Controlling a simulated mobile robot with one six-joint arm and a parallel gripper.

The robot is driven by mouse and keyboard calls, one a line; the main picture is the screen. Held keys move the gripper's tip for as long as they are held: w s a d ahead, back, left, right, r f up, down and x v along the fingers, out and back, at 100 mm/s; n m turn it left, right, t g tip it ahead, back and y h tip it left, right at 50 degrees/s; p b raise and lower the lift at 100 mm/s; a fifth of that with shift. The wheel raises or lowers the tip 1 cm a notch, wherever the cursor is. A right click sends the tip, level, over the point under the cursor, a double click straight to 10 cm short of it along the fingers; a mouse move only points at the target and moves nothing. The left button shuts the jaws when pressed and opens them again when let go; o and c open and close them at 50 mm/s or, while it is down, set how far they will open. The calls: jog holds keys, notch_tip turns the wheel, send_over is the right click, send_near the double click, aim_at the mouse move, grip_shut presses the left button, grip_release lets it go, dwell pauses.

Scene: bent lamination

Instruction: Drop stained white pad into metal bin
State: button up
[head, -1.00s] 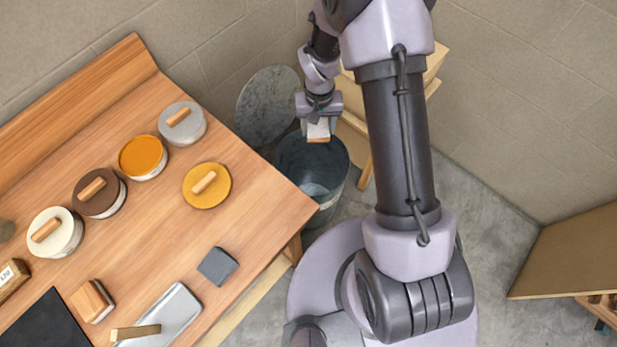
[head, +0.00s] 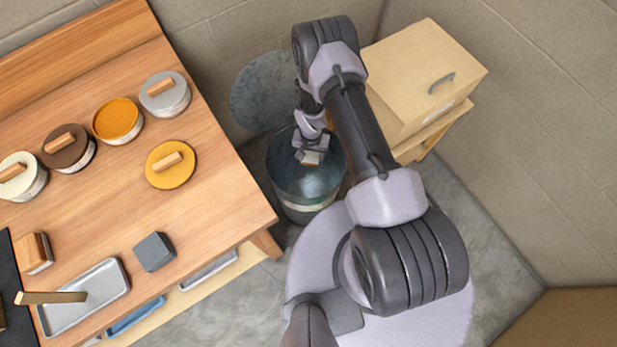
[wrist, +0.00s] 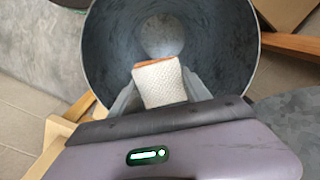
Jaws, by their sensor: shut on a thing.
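The metal bin (head: 305,200) stands on the floor beside the workbench, open at the top; its inside fills the upper wrist view (wrist: 110,50). My gripper (head: 310,157) is over the bin's mouth, pointing down into it. It is shut on the white pad (wrist: 160,84), which has a textured white face and an orange-brown edge. The pad also shows small and pale between the fingers in the head view (head: 311,159). In the wrist view it lies against the bin's dark interior, apart from the bottom. I cannot make out a stain on the white face.
A round metal lid (head: 262,90) leans on the wall behind the bin. A wooden box (head: 420,75) on a stand is right of it. The workbench (head: 215,205) at left holds several tins, a yellow lid (head: 170,164), a grey block (head: 154,251) and a metal tray (head: 100,290).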

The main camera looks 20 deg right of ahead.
notch_tip(320, 180, down, 2)
jog(key=shift+f+b, duration=0.25)
jog(key=shift+b, duration=0.3)
jog(key=o, duration=1.7)
jog(key=shift+r, duration=0.1)
notch_tip(320, 180, up, 17)
jog(key=p, duration=0.5)
jog(key=shift+r, duration=0.2)
